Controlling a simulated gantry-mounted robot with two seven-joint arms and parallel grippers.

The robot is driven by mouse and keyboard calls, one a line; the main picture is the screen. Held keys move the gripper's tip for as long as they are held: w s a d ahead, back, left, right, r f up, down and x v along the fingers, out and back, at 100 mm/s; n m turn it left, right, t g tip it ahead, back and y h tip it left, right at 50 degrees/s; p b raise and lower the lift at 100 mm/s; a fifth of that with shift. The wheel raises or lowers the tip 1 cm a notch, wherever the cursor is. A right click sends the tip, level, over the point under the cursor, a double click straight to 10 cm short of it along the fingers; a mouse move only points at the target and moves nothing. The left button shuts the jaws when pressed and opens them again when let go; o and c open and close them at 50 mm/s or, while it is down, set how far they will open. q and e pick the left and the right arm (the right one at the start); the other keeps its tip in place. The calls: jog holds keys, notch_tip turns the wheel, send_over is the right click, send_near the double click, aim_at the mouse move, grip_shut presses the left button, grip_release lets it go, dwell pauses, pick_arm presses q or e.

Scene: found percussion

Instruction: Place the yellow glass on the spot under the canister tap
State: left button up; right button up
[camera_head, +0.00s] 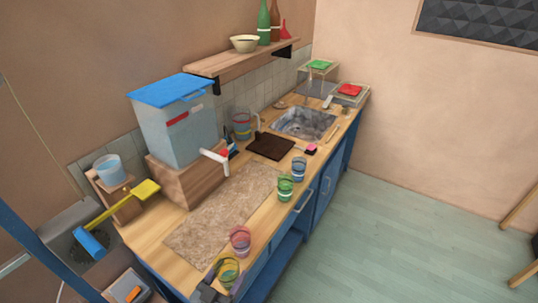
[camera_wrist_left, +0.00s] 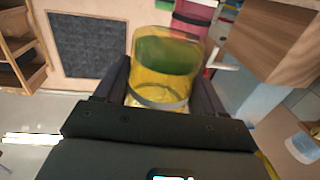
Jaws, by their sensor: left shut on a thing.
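The yellow glass (camera_head: 228,272) is near the front left end of the counter in the head view. My left gripper (camera_head: 213,288) is shut on it. In the left wrist view the yellow glass (camera_wrist_left: 165,60) sits between the two fingers of my left gripper (camera_wrist_left: 160,80). The canister (camera_head: 178,130) has a blue lid and stands on a wooden block. Its white tap (camera_head: 214,156) points out over the counter. No distinct marked spot is clear beneath the tap. My right gripper is not in view.
A beige mat (camera_head: 215,215) lies bare in front of the canister block. A pink glass (camera_head: 240,241), a green glass (camera_head: 285,187) and a blue glass (camera_head: 299,169) stand along the counter's front edge. A dark board (camera_head: 271,146) and sink (camera_head: 304,123) are farther back.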

pick_arm(q)
jog(key=w+a+n+t+y, duration=0.2)
jog(key=a+n+y, duration=0.3)
jog(key=a+y, duration=0.4)
jog(key=s+r+p, duration=0.4)
jog(key=r+p, duration=0.8)
jog(key=p, duration=0.2)
jog(key=s+a+r+h+p, duration=0.1)
jog(key=s+r+p, duration=0.4)
jog(key=r+p, duration=0.7)
jog(key=shift+r+p, duration=0.35)
jog(key=shift+p, duration=0.65)
jog(key=shift+a, duration=0.15)
